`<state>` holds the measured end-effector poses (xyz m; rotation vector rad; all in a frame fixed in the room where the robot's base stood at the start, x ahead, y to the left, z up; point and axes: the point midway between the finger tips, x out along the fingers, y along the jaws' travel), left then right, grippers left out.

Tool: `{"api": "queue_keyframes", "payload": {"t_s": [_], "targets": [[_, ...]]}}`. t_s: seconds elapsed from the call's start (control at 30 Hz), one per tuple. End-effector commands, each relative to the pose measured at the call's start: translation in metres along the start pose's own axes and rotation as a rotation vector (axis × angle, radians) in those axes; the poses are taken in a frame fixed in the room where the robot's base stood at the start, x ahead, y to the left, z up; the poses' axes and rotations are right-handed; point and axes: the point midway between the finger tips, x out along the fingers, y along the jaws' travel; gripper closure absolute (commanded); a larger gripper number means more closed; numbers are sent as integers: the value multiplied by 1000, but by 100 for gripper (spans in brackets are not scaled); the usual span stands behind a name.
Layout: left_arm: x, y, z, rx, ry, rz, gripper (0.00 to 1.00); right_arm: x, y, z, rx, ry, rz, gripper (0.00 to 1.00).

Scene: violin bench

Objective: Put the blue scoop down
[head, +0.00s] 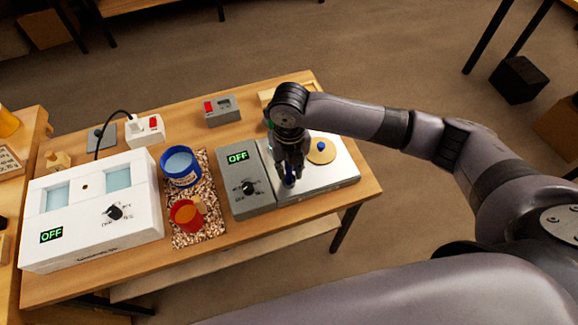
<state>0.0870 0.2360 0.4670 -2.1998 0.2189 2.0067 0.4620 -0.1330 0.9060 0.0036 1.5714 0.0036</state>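My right gripper (290,176) points down over the metal plate of the grey device (245,191), left of the tan round lid (322,156) with a blue knob. A small piece of dark blue, which looks like the blue scoop (289,182), shows at its fingertips. The fingers look closed on it. Most of the scoop is hidden by the gripper, and I cannot tell whether it touches the plate. My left gripper is not in view.
A blue pot (181,168) and a red cup (187,215) stand on a speckled mat (211,226). A white box (91,226) with an OFF display is at left. A grey box with a red switch (222,111) sits behind. Bare wood (177,119) shows at the back.

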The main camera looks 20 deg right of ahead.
Motion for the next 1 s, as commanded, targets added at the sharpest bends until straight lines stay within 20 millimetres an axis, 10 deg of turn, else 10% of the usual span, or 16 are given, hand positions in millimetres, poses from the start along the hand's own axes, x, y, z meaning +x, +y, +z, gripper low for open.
{"api": "queue_keyframes", "payload": {"t_s": [0.47,1.0], "targets": [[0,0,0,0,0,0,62,-5,0,0,0,-1,1,67],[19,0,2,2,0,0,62,-105,0,1,0,-3,1,67]]}}
